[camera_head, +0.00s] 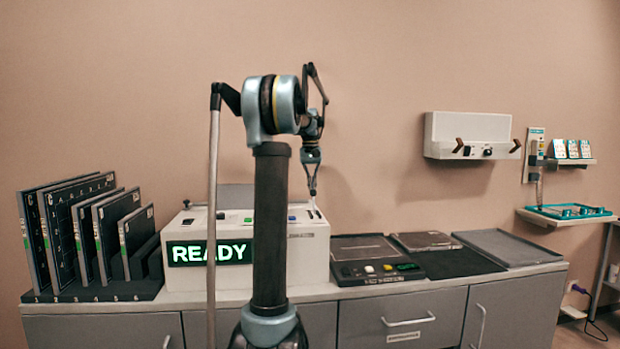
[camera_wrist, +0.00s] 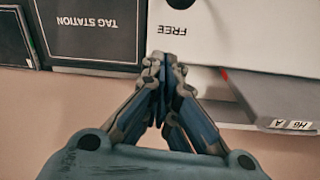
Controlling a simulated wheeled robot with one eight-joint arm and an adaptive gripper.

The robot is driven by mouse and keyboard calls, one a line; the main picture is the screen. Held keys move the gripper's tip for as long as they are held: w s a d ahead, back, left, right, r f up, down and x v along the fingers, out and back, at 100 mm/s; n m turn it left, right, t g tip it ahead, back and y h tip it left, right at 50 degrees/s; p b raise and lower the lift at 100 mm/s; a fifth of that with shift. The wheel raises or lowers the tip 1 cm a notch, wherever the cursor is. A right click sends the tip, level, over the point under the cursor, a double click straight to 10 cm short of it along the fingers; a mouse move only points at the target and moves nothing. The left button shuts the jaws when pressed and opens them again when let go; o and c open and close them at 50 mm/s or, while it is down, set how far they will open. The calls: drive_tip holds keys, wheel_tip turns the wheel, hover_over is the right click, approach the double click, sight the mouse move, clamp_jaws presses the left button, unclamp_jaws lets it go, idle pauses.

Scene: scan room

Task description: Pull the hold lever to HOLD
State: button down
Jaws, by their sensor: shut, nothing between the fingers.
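The white machine (camera_head: 312,262) with a lit READY display (camera_head: 209,252) stands on the counter. Its top right has a slot area with a small light lever-like part (camera_head: 315,207), too small to make out clearly. My gripper (camera_head: 313,192) points down just above that part, its fingers together and empty; I cannot tell if it touches. In the wrist view, my gripper's fingertips (camera_wrist: 164,60) meet beside a white panel (camera_wrist: 215,50) bearing an upside-down FREE label (camera_wrist: 172,31). A dark shape (camera_wrist: 205,3) shows at the top edge. No HOLD marking is readable.
Upright dark panels (camera_head: 75,230) stand in a rack at left. A dark scale-like device (camera_head: 370,262) and flat trays (camera_head: 505,247) lie to the right. A TAG STATION panel (camera_wrist: 97,27) and a grey slab (camera_wrist: 275,100) flank the fingers in the wrist view.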

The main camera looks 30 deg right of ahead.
sight(314, 202)
drive_tip(key=shift+s+a+f, duration=0.1)
drive_tip(key=shift+s+a, duration=0.15)
drive_tip(key=shift+s, duration=0.3)
drive_tip(key=shift+s+a+f, duration=0.1)
drive_tip(key=shift+s+a, duration=0.15)
drive_tip(key=shift+s, duration=0.25)
drive_tip(key=shift+s+a+r, duration=0.25)
drive_tip(key=shift+s+a, duration=0.1)
drive_tip(key=shift+s, duration=0.25)
drive_tip(key=shift+s+d, duration=0.1)
